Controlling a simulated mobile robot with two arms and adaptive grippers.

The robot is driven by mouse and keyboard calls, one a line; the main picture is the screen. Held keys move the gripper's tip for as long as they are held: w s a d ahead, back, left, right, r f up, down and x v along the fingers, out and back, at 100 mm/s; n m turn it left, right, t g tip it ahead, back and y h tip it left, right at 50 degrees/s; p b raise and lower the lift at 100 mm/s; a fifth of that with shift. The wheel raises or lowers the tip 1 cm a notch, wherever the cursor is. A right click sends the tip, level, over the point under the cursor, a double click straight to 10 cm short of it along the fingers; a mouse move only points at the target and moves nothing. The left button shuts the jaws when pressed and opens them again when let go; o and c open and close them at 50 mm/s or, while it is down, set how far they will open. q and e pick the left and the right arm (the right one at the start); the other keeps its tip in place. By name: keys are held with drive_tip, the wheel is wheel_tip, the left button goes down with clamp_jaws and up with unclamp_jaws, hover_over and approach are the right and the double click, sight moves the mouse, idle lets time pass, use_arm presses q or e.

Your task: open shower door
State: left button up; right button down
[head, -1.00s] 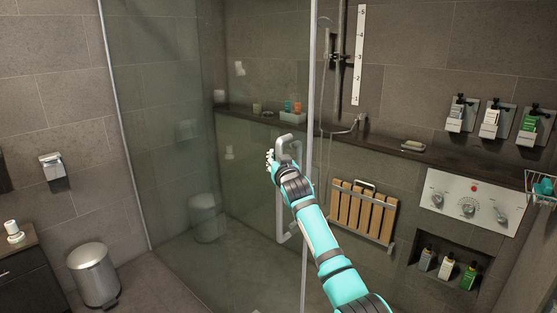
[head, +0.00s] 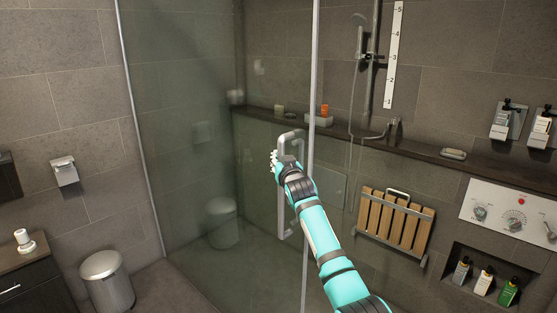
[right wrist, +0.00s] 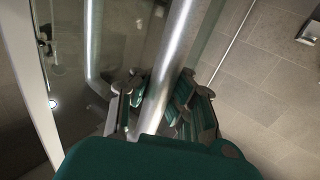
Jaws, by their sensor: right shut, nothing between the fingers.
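The shower door is a tall clear glass panel (head: 185,130) with a pale metal edge strip at its right side. A vertical metal handle (head: 281,215) is mounted near that edge. My right gripper (head: 275,160) is at the upper part of the handle, with its arm reaching up from the lower right. In the right wrist view, the handle bar (right wrist: 172,65) runs diagonally across my right gripper (right wrist: 160,78), with finger parts on both sides of it. The fingers are shut with nothing gripped. Exact contact with the bar is unclear. My left gripper is out of view.
A shelf (head: 420,152) runs along the back wall. A wooden fold-down seat (head: 395,222) and a control panel (head: 515,220) are on that wall. A metal bin (head: 106,280) and dark cabinet (head: 30,285) stand at left, outside the glass.

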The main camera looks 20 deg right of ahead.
drive_tip(key=shift+s+a+r, duration=0.15)
drive_tip(key=shift+a+r, duration=0.1)
drive_tip(key=shift+a, duration=0.05)
drive_tip(key=c, duration=1.2)
unclamp_jaws()
drive_tip(key=shift+a+r, duration=0.2)
drive_tip(key=shift+a, duration=0.2)
drive_tip(key=shift+o, duration=0.2)
drive_tip(key=shift+d, duration=0.25)
drive_tip(key=s+a, duration=0.2)
drive_tip(key=s, duration=0.9)
drive_tip(key=shift+s+a, duration=0.25)
drive_tip(key=shift+s, duration=0.1)
